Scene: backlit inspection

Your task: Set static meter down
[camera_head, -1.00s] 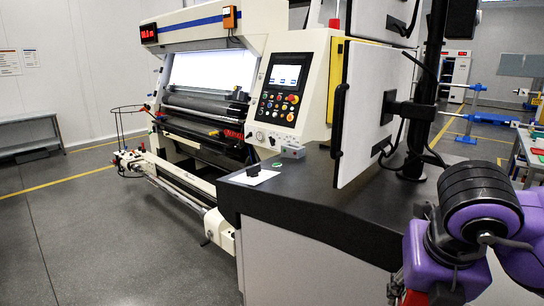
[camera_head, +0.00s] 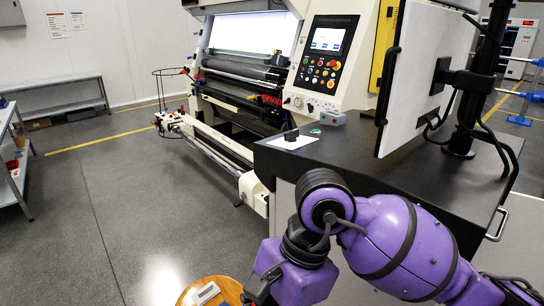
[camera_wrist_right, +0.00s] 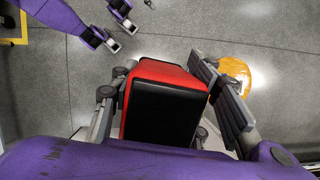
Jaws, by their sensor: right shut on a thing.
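A boxy red thing with a black face (camera_wrist_right: 163,108), which I take to be the static meter, fills the middle of the right wrist view. My right gripper (camera_wrist_right: 161,72) is shut on it, with a finger along each side. The meter is above the floor, apart from any surface I can see.
A round wooden top (camera_head: 228,289) bears a light grey item (camera_head: 203,293) at the bottom edge; the top also shows in the wrist view (camera_wrist_right: 236,72). A dark counter (camera_head: 345,160) with a small black knob-like item (camera_head: 291,135) lies behind my arm. Open floor lies left.

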